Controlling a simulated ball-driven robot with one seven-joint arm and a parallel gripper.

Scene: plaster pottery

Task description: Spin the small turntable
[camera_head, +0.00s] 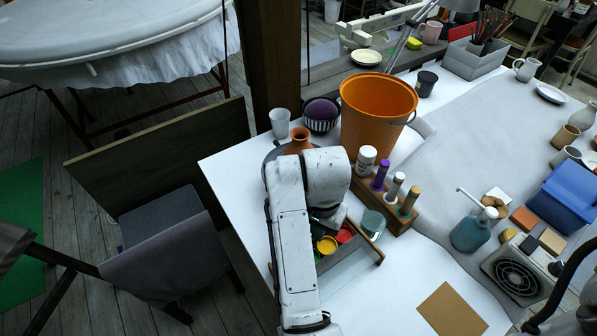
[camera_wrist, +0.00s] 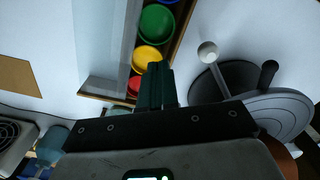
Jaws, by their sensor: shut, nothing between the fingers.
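The small turntable shows in the wrist view as a grey round disc (camera_wrist: 285,112) at the right, partly cut off by my gripper's body. A dark round part with a pale knob (camera_wrist: 208,52) and a black knob (camera_wrist: 268,72) sits beside it. In the head view my arm hides most of the turntable; its dark edge (camera_head: 271,156) shows beside a small orange-brown vase (camera_head: 299,141). My gripper (camera_wrist: 156,68) has its dark green fingers together and empty, left of the knobs, over the edge of a wooden tray. In the head view the fingers are largely hidden by my arm.
The tray (camera_head: 366,256) holds coloured bowls, including a yellow bowl (camera_wrist: 146,58). An orange bucket (camera_head: 376,115), a striped pot (camera_head: 320,122) and a white cup (camera_head: 280,122) stand behind. A wooden block with bottles (camera_head: 391,212) is to the right. The front tabletop is fairly clear.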

